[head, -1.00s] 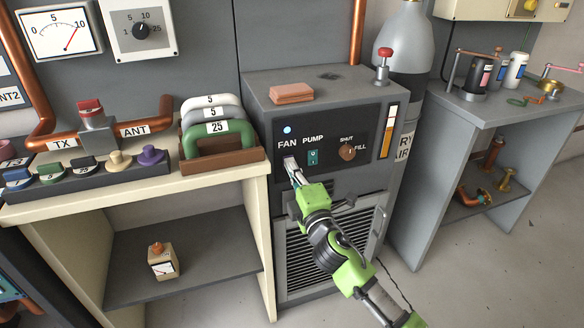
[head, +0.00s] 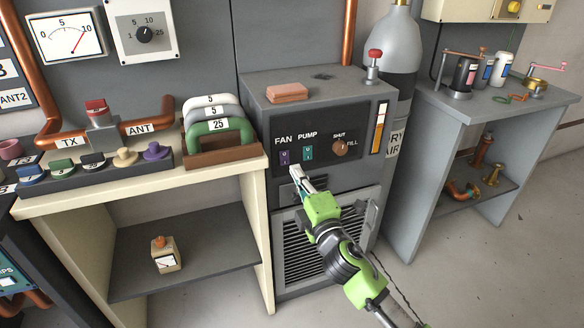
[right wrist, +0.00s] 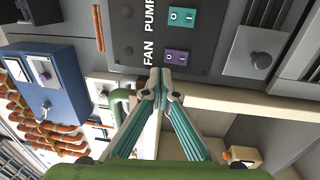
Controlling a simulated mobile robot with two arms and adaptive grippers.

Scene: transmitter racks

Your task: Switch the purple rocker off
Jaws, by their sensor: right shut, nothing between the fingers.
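The purple rocker (head: 284,157) is below the FAN label on the dark front panel of the grey cabinet. It also shows in the right wrist view (right wrist: 177,57), uncovered. I cannot surely read which way it is tipped. The right gripper (head: 297,173) is shut and empty, its tips just below and right of the purple rocker, apart from it. In the right wrist view its fingertips (right wrist: 163,84) meet near the panel's edge. The left gripper is not in view.
A teal rocker (head: 308,152) under PUMP sits close to the right of the purple one, with an orange-brown SHUT/FILL knob (head: 340,148) beyond it. A wooden rack of numbered handles (head: 222,157) stands on the left bench. A vent grille (head: 305,250) is below.

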